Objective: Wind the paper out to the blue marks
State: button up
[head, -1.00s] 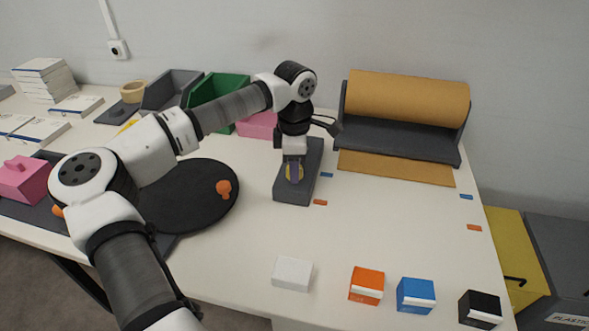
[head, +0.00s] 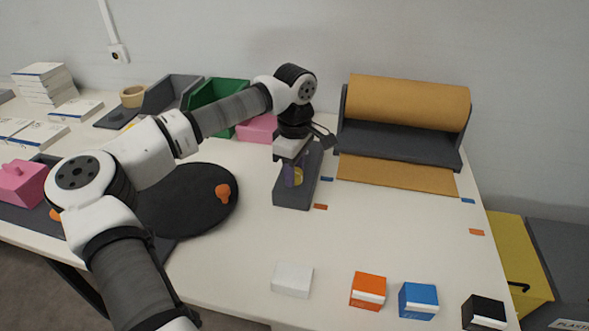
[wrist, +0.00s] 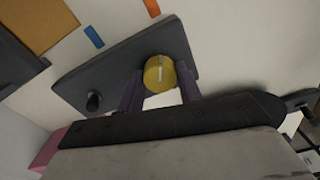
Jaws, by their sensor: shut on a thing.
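My gripper (head: 292,176) points down and is shut on a yellow knob (wrist: 160,73) with a white line, one finger on each side in the wrist view. The knob sits on a dark grey block (head: 284,198). A brown paper roll (head: 408,101) lies in a dark holder (head: 400,147), and its sheet (head: 397,174) reaches out in front. The sheet's front edge lies close to level with the left blue mark (head: 327,179) and right blue mark (head: 468,200); any small gap is hard to judge.
Orange marks (head: 320,207) (head: 476,232) lie nearer the front. White, orange, blue and black boxes (head: 368,291) stand along the front edge. A black round mat (head: 190,215) is at left. The table between marks and boxes is clear. A small black knob (wrist: 94,101) is on the block.

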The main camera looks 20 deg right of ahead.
jog(key=o, duration=1)
notch_tip(320, 180, up, 14)
jog(key=shift+b, duration=0.35)
